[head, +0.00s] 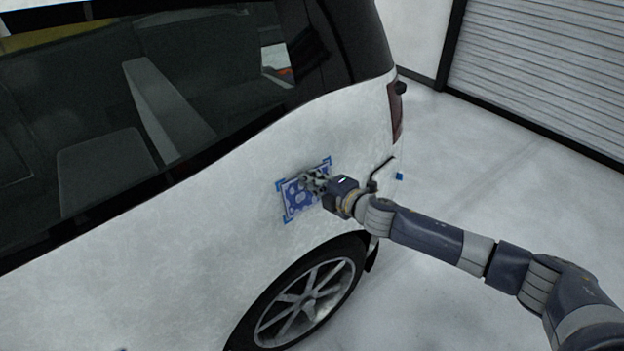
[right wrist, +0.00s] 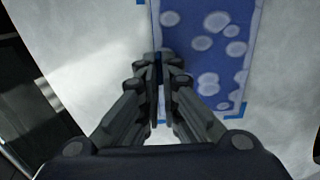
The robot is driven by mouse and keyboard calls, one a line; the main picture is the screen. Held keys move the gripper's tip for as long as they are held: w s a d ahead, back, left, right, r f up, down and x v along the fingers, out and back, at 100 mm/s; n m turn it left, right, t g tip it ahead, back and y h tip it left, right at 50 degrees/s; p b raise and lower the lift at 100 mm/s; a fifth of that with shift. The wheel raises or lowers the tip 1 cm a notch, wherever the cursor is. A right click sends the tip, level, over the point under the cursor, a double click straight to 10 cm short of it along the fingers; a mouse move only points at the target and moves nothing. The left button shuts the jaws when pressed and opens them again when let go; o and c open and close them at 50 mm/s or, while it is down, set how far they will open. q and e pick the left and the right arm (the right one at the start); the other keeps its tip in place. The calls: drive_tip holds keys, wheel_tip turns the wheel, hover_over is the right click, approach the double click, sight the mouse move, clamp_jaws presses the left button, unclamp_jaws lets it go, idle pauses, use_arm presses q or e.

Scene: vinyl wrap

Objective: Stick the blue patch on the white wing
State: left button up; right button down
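The blue patch (head: 297,197), with pale round spots, lies against the white wing (head: 235,215) above the rear wheel. Light blue corner marks (head: 282,186) frame it on the wing. My right gripper (head: 312,181) is at the patch's upper right part and hides some of it. In the right wrist view the patch (right wrist: 215,60) fills the upper right, and the fingers (right wrist: 158,62) are pressed together at its edge with a thin blue strip between them. Whether the whole patch touches the wing cannot be told. My left gripper is not in view.
The rear wheel (head: 305,305) is below the patch, and the dark side window (head: 150,90) is above. The tail light (head: 395,110) is to the right. A small blue piece (head: 399,177) shows beyond the bumper. The floor to the right is clear up to the shutter (head: 545,65).

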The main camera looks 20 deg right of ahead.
idle(0.3)
drive_tip(key=c, duration=1.7)
unclamp_jaws()
drive_tip(key=shift+w, duration=0.1)
